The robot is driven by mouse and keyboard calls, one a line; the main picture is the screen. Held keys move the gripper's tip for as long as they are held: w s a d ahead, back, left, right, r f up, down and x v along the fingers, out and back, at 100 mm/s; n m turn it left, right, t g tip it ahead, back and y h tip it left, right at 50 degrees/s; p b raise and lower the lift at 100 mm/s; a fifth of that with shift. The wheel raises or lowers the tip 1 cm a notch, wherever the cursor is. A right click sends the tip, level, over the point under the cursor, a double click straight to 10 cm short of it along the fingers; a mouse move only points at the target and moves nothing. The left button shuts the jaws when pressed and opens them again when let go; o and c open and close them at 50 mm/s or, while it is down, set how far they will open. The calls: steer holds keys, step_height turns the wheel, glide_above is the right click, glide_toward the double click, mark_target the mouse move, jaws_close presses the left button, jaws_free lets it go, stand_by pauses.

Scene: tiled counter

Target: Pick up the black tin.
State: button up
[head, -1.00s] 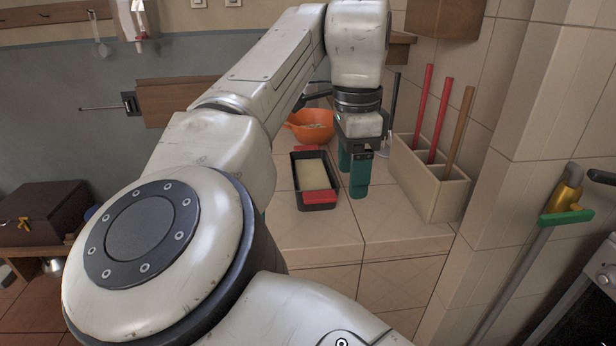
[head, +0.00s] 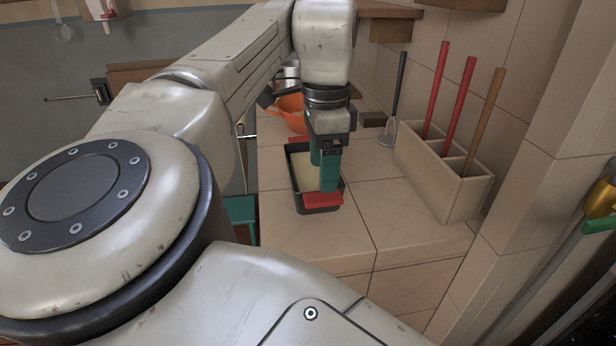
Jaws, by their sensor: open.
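The black tin (head: 297,186) stands on the tiled counter, with a pale filling inside and a red grip at its near end and another at its far end. My gripper (head: 322,177) points down with its green fingers apart, and nothing shows held between them. The fingers overlap the tin's right side and part of its near end in the picture. I cannot tell whether they touch the tin or hang above it. The gripper hides part of the filling and the right wall.
An orange bowl (head: 289,112) stands behind the tin, partly hidden by my arm. A beige divided holder (head: 438,172) with red and brown sticks stands to the right by the wall. A masher (head: 397,100) leans behind it. Counter between tin and holder is clear.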

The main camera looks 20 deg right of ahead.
mark_target(323, 196)
step_height(323, 196, down, 5)
steer(key=shift+f+b, duration=0.1)
steer(key=shift+b, duration=0.45)
jaws_close()
stand_by(0.4)
